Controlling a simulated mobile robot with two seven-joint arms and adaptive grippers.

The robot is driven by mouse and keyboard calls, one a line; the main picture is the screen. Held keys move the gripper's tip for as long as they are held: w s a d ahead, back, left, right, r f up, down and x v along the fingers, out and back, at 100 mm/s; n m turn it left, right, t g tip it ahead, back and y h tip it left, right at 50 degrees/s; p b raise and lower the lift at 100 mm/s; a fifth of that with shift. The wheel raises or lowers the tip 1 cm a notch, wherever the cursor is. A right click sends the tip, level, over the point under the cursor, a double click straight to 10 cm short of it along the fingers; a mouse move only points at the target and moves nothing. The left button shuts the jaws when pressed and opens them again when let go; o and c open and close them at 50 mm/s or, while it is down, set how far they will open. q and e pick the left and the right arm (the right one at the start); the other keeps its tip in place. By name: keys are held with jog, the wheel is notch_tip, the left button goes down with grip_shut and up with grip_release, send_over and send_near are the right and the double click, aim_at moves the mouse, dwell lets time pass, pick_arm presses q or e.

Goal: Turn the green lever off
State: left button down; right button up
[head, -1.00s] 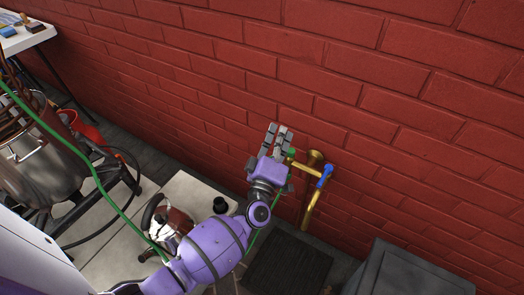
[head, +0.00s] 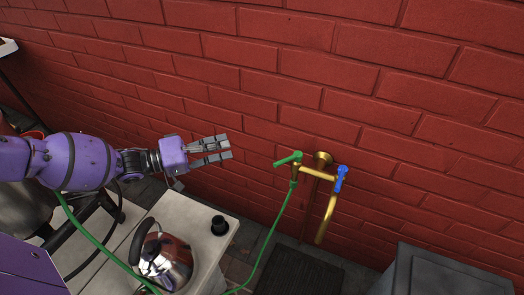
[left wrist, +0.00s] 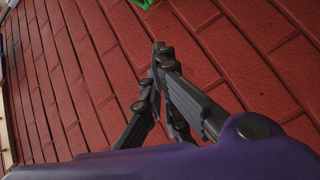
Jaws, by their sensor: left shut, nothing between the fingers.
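The green lever (head: 288,159) sits on the left side of a brass tap (head: 318,174) on the brick wall. It points left and slightly down in the head view. A blue lever (head: 341,179) is on the tap's right side. My left gripper (head: 229,149) is left of the green lever, apart from it, shut and empty. In the left wrist view my left gripper (left wrist: 160,50) shows its fingers together before the bricks. A bit of green (left wrist: 143,3) shows at that view's top edge, too cut off to identify. My right gripper is not in view.
A green hose (head: 270,240) hangs from below the green lever. A grey bin (head: 435,272) stands at lower right. A dark mat (head: 300,275) lies below the tap.

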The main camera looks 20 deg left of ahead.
aim_at(287, 161)
pick_arm(q)
jog(key=w+d+n+b, duration=0.1)
jog(key=w+d, duration=0.3)
jog(key=d, duration=0.7)
jog(key=shift+w+d+f+n+h+b, duration=0.25)
jog(key=shift+f+n+h+b, duration=0.1)
jog(key=shift+n, duration=0.25)
